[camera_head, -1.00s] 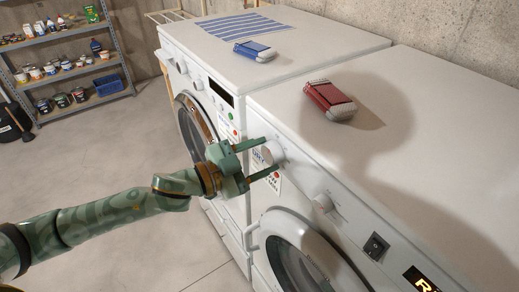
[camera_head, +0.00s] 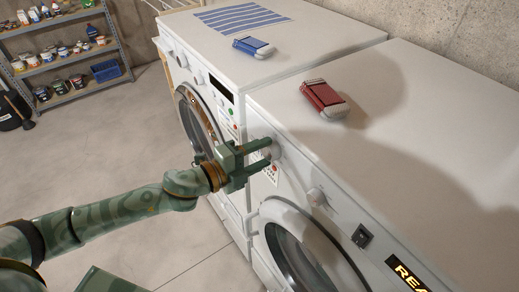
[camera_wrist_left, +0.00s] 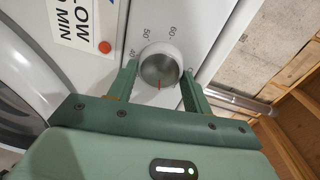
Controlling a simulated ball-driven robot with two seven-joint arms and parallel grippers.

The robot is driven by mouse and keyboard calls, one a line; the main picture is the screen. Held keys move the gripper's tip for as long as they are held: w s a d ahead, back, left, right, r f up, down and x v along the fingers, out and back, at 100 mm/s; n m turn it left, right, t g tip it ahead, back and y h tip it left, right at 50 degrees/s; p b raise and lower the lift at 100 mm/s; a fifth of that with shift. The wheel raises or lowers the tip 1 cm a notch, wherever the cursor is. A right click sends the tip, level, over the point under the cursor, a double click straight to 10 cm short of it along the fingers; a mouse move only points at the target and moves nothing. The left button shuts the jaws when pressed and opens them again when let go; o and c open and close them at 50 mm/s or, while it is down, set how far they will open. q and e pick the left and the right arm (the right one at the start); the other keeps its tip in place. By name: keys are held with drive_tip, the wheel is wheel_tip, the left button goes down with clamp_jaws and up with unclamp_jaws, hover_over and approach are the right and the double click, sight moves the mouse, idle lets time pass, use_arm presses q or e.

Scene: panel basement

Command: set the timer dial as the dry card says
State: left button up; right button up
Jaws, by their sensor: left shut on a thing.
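The timer dial (camera_wrist_left: 158,65) is a round silver-and-white knob on the front panel of the nearer machine. Its red mark points toward the bottom of the left wrist view. Around it I read 40, 50 and 60, with a 0 at the right. My left gripper (camera_head: 265,155) is shut on the dial, one finger on each side; these fingers also show in the left wrist view (camera_wrist_left: 158,82). A white card (camera_wrist_left: 90,22) beside the dial shows "LOW" and "MIN" with a red dot; the rest is cut off. My right gripper is not in view.
A second knob (camera_head: 317,197), a black switch (camera_head: 362,236) and a lit display (camera_head: 408,275) lie further right. A red brush-like object (camera_head: 324,98) and a blue one (camera_head: 254,47) lie on the machine tops.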

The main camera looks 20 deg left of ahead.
use_arm(q)
drive_tip(key=m+p, duration=0.1)
drive_tip(key=m, duration=0.4)
drive_tip(key=shift+f+y, duration=0.15)
drive_tip(key=shift+y, duration=0.15)
drive_tip(key=m, duration=0.6)
drive_tip(key=shift+f+t+p, duration=0.15)
drive_tip(key=shift+t+p, duration=0.15)
drive_tip(key=m, duration=0.4)
drive_tip(key=shift+f+t, duration=0.1)
drive_tip(key=shift+t, duration=0.2)
drive_tip(key=shift+m, duration=2.3)
drive_tip(key=o, duration=1)
drive_tip(key=shift+a, duration=0.1)
